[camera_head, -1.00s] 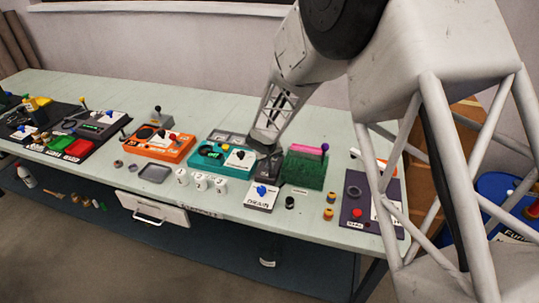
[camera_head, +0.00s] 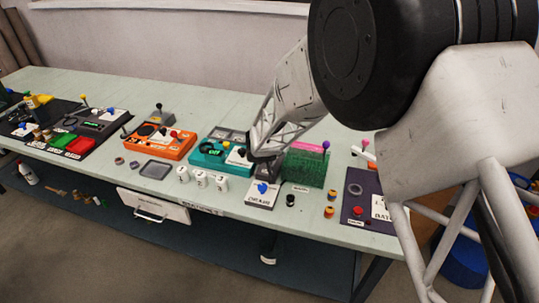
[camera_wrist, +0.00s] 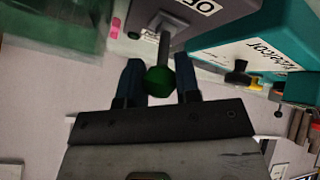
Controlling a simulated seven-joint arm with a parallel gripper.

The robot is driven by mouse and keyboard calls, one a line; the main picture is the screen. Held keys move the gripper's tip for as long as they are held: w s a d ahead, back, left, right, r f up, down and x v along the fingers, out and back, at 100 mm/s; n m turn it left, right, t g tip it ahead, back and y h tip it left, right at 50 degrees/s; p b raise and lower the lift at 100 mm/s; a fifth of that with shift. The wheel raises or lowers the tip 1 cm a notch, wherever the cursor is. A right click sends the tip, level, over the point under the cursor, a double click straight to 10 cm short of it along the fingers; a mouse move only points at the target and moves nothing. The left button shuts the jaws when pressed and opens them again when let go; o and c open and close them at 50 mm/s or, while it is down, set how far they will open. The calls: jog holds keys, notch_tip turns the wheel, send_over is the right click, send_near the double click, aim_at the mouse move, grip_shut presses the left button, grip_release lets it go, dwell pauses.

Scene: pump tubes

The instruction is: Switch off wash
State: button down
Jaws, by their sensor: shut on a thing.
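A lever with a round green knob (camera_wrist: 160,80) on a thin grey stem (camera_wrist: 165,45) sticks out of a grey box (camera_wrist: 155,14) in the wrist view. A white label with partly visible letters, apparently "OF", is on the box. My gripper (camera_wrist: 160,88) is shut on the green knob, with one dark finger on each side of it. In the head view my gripper (camera_head: 260,165) is low at the back of a small grey unit with a white label (camera_head: 258,200) and a blue knob (camera_head: 262,188). My arm hides the green knob there. I cannot read "wash" anywhere.
A teal device (camera_head: 207,158) stands close on the left and a green translucent block (camera_head: 305,168) close on the right. White cups (camera_head: 201,179) and a black round piece (camera_head: 291,200) are in front. A dark purple board (camera_head: 365,205) lies farther right.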

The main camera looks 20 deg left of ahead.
dwell(0.6)
jog(key=c, duration=0.8)
grip_release()
jog(key=shift+s+r, duration=0.1)
jog(key=shift+s, duration=0.05)
jog(key=shift+v, duration=3.75)
